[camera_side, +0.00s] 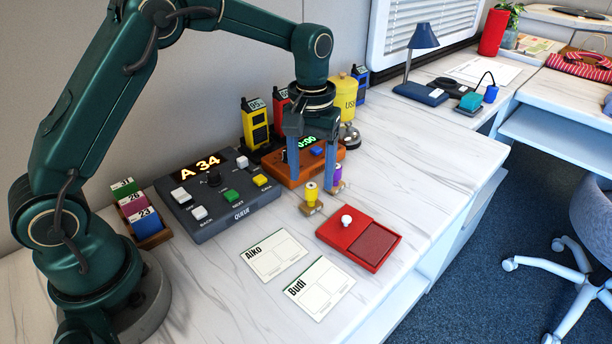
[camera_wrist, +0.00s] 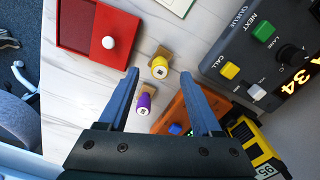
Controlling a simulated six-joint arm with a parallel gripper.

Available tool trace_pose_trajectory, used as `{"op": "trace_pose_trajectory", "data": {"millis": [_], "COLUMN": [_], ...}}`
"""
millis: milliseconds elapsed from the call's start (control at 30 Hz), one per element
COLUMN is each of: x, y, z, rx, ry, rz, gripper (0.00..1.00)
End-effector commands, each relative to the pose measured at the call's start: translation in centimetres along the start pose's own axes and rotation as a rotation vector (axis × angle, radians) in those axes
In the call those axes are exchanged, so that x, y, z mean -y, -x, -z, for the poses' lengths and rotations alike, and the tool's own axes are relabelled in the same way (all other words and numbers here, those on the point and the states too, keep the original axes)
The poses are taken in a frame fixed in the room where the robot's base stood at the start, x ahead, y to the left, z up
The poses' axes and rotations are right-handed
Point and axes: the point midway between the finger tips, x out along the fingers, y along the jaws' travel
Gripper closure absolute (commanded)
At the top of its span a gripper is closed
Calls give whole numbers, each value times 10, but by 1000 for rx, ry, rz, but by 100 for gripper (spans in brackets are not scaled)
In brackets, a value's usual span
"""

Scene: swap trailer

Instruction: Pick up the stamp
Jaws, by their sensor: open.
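Two stamps stand on the table. The yellow stamp (camera_side: 311,194) is nearer the front. The purple stamp (camera_side: 336,180) stands just behind it to the right. In the wrist view the yellow stamp (camera_wrist: 159,68) is by the fingertips and the purple stamp (camera_wrist: 144,103) shows between the fingers. Both have wooden bases. My gripper (camera_side: 312,170) points down above and just behind the stamps, its blue fingers apart. In the wrist view my gripper (camera_wrist: 158,78) holds nothing.
A red ink pad box (camera_side: 359,239) with a white knob lies in front of the stamps. Cards marked Aiko (camera_side: 273,255) and Budi (camera_side: 319,288) lie left of it. The grey queue console (camera_side: 217,196) and an orange clock box (camera_side: 283,172) stand close behind.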

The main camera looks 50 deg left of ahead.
Motion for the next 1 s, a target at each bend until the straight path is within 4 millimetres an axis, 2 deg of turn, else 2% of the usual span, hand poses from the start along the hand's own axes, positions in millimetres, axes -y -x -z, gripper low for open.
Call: {"op": "trace_pose_trajectory", "data": {"millis": [100,300,600,767,800,1000], "x": [0,0,0,0,0,0], "y": [-17,-35,-37,-37,-37,-37], "z": [-1,-1,-1,-1,-1,-1], "rx": [4,2,-1,-1,-1,-1], "ry": [-1,-1,-1,-1,-1,0], "rz": [2,1,0,0,0,0], "gripper": [34,34,34,96,100,100]}}
